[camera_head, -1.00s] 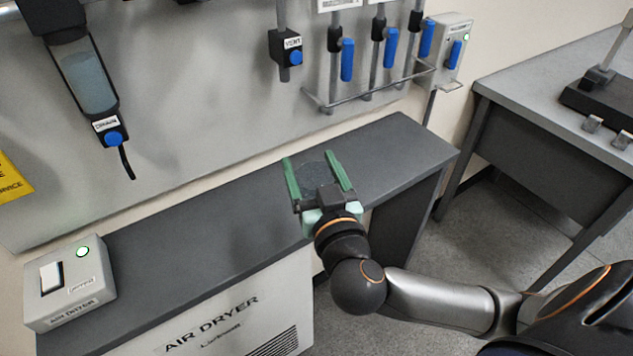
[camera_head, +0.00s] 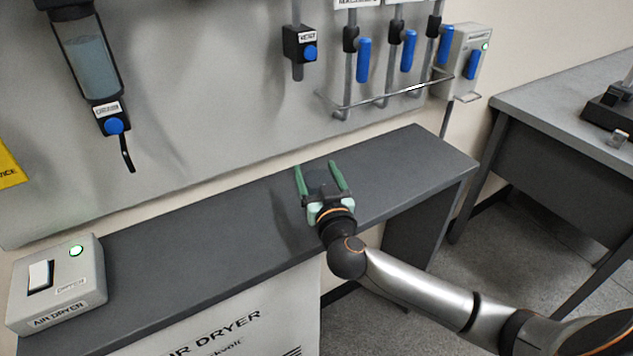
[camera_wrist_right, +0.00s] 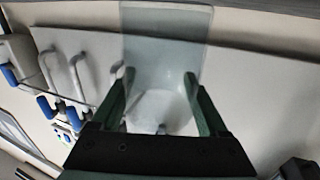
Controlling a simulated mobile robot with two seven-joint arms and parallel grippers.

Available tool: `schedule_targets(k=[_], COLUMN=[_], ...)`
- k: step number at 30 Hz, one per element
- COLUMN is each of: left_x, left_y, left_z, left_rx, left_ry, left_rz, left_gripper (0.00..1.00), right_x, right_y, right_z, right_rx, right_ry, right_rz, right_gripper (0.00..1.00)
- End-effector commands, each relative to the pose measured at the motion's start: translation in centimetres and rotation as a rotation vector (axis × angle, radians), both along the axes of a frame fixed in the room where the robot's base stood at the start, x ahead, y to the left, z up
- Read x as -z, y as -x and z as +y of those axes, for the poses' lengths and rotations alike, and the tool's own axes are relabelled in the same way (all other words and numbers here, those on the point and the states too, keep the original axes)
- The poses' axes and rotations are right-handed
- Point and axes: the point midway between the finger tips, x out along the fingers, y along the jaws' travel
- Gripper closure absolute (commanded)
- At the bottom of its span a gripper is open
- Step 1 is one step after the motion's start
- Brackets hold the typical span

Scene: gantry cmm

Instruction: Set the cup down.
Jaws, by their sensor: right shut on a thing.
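The cup shows in the right wrist view as a clear, slightly greyish see-through vessel (camera_wrist_right: 166,40) between the two green fingers. In the head view the cup (camera_head: 319,181) is a faint dark see-through shape between the same fingers. My right gripper (camera_head: 316,167) is shut on it, one finger on each side; the wrist view also shows the gripper (camera_wrist_right: 160,76). It is over the dark grey bench top (camera_head: 215,234) of the air dryer. Whether the cup touches the bench, I cannot tell. My left gripper is not in view.
A white switch box (camera_head: 58,285) with a green light sits at the bench's left end. Blue-handled valves (camera_head: 362,60) and a wire rail (camera_head: 385,97) are on the wall panel behind. Another grey table (camera_head: 560,105) stands at right.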

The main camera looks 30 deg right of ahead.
Motion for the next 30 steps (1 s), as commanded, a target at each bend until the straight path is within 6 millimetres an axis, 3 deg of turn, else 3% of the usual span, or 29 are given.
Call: schedule_targets(k=[1, 12, 13, 19, 30], left_x=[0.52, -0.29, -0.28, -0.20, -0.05], left_y=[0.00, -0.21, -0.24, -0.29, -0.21], left_z=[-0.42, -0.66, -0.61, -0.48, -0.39], left_rx=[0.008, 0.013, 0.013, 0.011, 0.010], left_ry=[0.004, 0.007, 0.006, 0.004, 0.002], left_rz=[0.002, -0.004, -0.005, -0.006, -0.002], left_gripper=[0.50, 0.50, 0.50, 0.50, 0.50], right_x=[0.84, 0.87, 0.95, 0.95, 0.66], right_y=[-0.01, 0.01, 0.01, 0.01, 0.66], right_z=[-0.02, 0.00, 0.00, 0.01, 0.17], right_rx=[0.000, 0.000, 0.000, 0.000, -0.001], right_ry=[0.000, 0.000, 0.000, -0.001, 0.001], right_rz=[-0.001, -0.002, -0.002, -0.002, 0.001], right_gripper=[0.85, 0.85, 0.22, 0.00, 0.00])
